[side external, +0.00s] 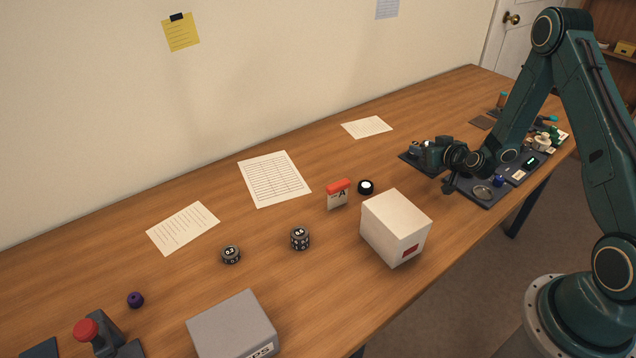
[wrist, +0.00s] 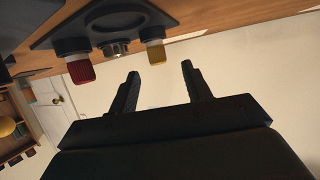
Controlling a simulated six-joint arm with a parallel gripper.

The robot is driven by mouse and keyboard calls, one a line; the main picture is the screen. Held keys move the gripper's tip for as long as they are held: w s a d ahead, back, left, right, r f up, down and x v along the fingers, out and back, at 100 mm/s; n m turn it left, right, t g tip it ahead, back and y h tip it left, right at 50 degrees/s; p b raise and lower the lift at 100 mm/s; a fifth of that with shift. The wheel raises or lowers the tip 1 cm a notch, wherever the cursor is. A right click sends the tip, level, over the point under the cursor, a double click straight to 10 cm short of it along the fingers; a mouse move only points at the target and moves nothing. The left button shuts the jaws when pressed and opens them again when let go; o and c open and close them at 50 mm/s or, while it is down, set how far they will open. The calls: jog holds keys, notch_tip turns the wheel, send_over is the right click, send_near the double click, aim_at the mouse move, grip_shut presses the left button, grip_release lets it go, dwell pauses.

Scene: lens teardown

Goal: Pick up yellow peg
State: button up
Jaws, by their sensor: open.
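The yellow peg (wrist: 155,52) stands out from a dark plate (wrist: 105,22) in the wrist view, which is turned so the table is at the top. It is close to the gap between my fingertips, just beyond them in the picture. My gripper (wrist: 160,70) is open, with nothing between its two dark fingers. In the side external view my gripper is over the dark mat at the right, and I cannot make out the yellow peg there.
A red ribbed knob (wrist: 80,70) and a small metal knob (wrist: 115,48) share the plate with the peg. In the side external view, a white box (side external: 395,225) stands left of the mat, and a grey box (side external: 230,325) is at the front. The table between the papers is mostly clear.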

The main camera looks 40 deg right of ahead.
aim_at(415, 143)
jog(key=shift+w, duration=0.2)
jog(key=shift+x, duration=2.55)
jog(key=shift+d, duration=0.15)
jog(key=c, duration=1.1)
jog(key=shift+o, duration=0.2)
jog(key=shift+r, duration=0.15)
notch_tip(415, 143, up, 20)
